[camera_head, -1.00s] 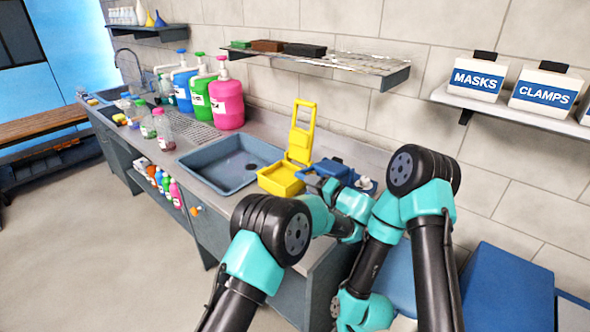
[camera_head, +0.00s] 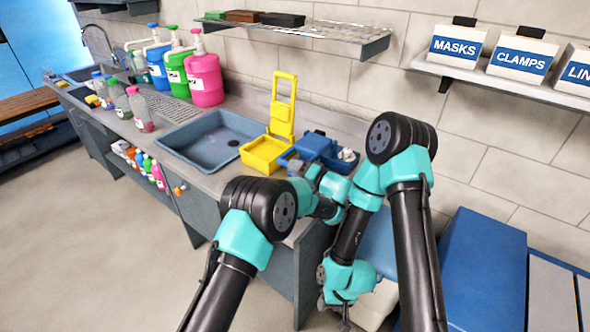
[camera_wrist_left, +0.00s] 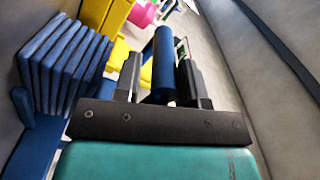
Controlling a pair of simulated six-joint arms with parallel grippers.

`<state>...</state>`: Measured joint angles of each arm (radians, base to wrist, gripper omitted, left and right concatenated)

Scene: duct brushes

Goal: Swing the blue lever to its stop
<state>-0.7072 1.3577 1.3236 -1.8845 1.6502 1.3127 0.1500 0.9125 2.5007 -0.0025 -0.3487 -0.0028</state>
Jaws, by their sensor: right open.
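The blue lever (camera_wrist_left: 164,62) shows in the left wrist view as a blue bar between the two fingers of my left gripper (camera_wrist_left: 160,82). The fingers are apart, with a gap between the left finger and the bar. I cannot tell whether the right finger touches it. In the head view a blue device (camera_head: 316,145) sits on the counter beside a yellow wringer-like unit (camera_head: 264,153). My left gripper (camera_head: 298,168) is low at the device's near side, partly hidden by my arm. My right gripper (camera_head: 344,316) hangs low in front of the counter, open and apart from the device.
A sink basin (camera_head: 217,140) lies left of the yellow unit. Bottles and a pink jug (camera_head: 205,80) stand farther left. A metal shelf (camera_head: 320,35) hangs above. In the left wrist view a ridged blue block (camera_wrist_left: 65,62) is close to the left finger.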

